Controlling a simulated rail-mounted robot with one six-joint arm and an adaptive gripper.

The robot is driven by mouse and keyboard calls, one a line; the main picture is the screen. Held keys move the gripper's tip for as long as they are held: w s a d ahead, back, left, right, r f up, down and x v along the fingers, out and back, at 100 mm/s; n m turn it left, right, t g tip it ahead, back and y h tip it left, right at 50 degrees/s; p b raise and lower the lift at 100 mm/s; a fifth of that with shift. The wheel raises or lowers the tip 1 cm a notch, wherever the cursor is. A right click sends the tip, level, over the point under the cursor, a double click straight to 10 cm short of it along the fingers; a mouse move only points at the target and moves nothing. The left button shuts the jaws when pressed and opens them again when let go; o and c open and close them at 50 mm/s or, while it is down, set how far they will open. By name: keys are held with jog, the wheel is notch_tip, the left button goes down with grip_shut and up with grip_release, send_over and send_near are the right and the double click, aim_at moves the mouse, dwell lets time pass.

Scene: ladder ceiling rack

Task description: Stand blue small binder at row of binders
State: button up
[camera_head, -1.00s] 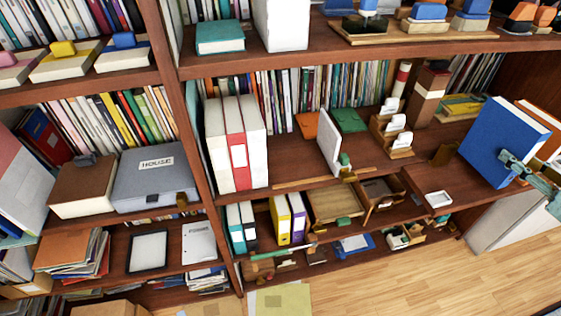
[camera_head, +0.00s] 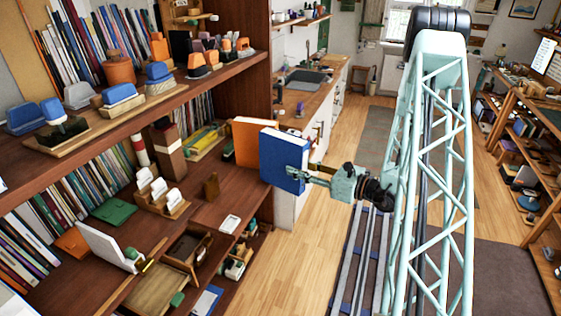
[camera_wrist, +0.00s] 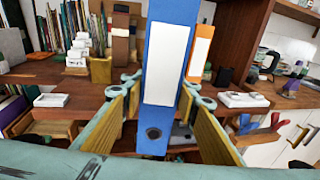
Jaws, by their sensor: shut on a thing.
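The blue binder (camera_head: 283,160) is in my gripper (camera_head: 298,172), held upright at the right end of the desk-height shelf. In the wrist view the binder (camera_wrist: 168,75) stands between the two fingers, its spine with a white label and a round hole facing the camera. My gripper (camera_wrist: 160,95) is shut on it. An orange binder (camera_head: 248,140) stands just behind it and also shows in the wrist view (camera_wrist: 200,50). The row of white and red binders is out of view now, apart from perhaps a white edge at the lower left of the head view.
The wooden shelf (camera_head: 225,207) holds white cards in a stand (camera_head: 160,192), a green folder (camera_head: 114,211) and a thin white upright piece (camera_head: 103,247). A white item (camera_head: 229,224) lies near its front edge. The floor (camera_head: 285,262) in front is open.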

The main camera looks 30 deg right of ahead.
jog(key=s+d+m+h+p, duration=0.1)
jog(key=s+d+h+p, duration=0.1)
jog(key=s+d, duration=0.2)
jog(key=s+d+r+m+h+p, duration=0.1)
jog(key=s+d+m+h+p, duration=0.1)
jog(key=s, duration=0.8)
jog(key=s+d+m+t+h+p, duration=0.1)
jog(key=s+d+m+h+p, duration=0.1)
jog(key=s+d, duration=0.3)
jog(key=shift+s+d+r+h+p, duration=0.3)
jog(key=shift+s+h, duration=0.6)
jog(key=shift+s, duration=0.4)
jog(key=shift+a, duration=0.1)
